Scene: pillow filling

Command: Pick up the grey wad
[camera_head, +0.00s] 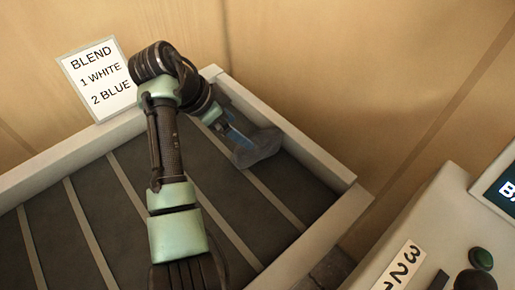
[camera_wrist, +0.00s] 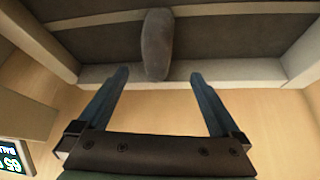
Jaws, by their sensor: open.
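The grey wad (camera_head: 260,146) is a dark, rounded lump in the slatted tray, near its right-hand wall. In the wrist view the wad (camera_wrist: 157,45) looks long and upright in the picture, crossing a pale slat. My gripper (camera_head: 236,139) is at the wad, its blue fingers partly hidden by my arm. In the wrist view my gripper (camera_wrist: 160,76) is open and empty, one finger on each side of the wad's lower end, with gaps to both. I cannot tell how far the fingertips are above or short of the wad.
The tray has a raised pale rim (camera_head: 318,158) and dark strips between pale slats. A sign (camera_head: 98,78) reading "BLEND 1 WHITE 2 BLUE" stands behind the tray's rim. A pale console (camera_head: 450,235) with a screen, buttons and a number label is at the lower right. The tray's left part is clear.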

